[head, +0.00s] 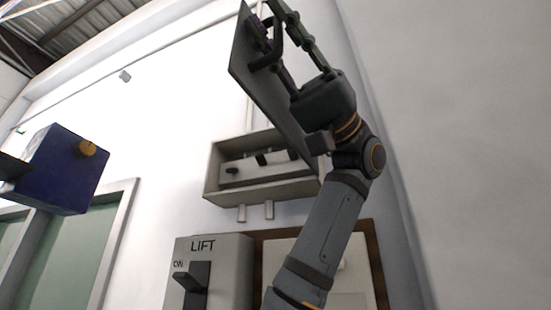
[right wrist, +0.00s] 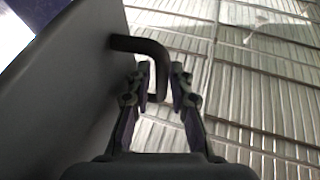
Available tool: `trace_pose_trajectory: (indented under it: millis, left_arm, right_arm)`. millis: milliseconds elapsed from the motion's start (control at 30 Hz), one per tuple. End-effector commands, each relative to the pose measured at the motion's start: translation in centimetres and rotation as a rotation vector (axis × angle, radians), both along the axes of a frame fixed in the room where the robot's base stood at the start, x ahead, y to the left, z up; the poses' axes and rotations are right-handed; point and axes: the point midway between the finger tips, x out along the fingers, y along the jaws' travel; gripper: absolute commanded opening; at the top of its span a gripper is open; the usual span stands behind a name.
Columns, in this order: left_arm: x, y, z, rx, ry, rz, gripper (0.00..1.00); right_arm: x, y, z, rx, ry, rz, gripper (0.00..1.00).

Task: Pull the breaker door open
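The breaker box (head: 212,172) is a grey wall box with its front uncovered, showing a panel with dark switches. Its grey door (head: 262,82) stands swung out from the box's right side. My right gripper (head: 283,35) is up at the door's outer part, by the dark handle (head: 277,50). In the right wrist view the bent black handle (right wrist: 160,68) lies between the two fingers of my right gripper (right wrist: 159,76), which stand apart with small gaps. The door (right wrist: 75,85) fills the left of that view. My left gripper is not in view.
Below the breaker box is a grey LIFT panel (head: 232,262) with a dark lever (head: 196,285). A pale board in a brown frame (head: 375,265) is beside it, partly behind my arm. A dark blue box (head: 60,170) with a yellow knob is at the left.

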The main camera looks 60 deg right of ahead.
Motion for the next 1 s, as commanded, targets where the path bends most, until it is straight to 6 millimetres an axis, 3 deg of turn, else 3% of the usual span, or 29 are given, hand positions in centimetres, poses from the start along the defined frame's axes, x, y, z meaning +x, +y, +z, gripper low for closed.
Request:
trace_pose_trajectory:
  millis: [500,1000]
  left_arm:
    - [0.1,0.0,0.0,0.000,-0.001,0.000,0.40]
    - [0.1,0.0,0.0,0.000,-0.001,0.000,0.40]
  right_arm:
    - [-1.1,-6.5,-2.8,0.001,0.002,-0.002,0.21]
    - [-1.3,-7.3,-3.1,0.002,0.002,-0.003,0.21]
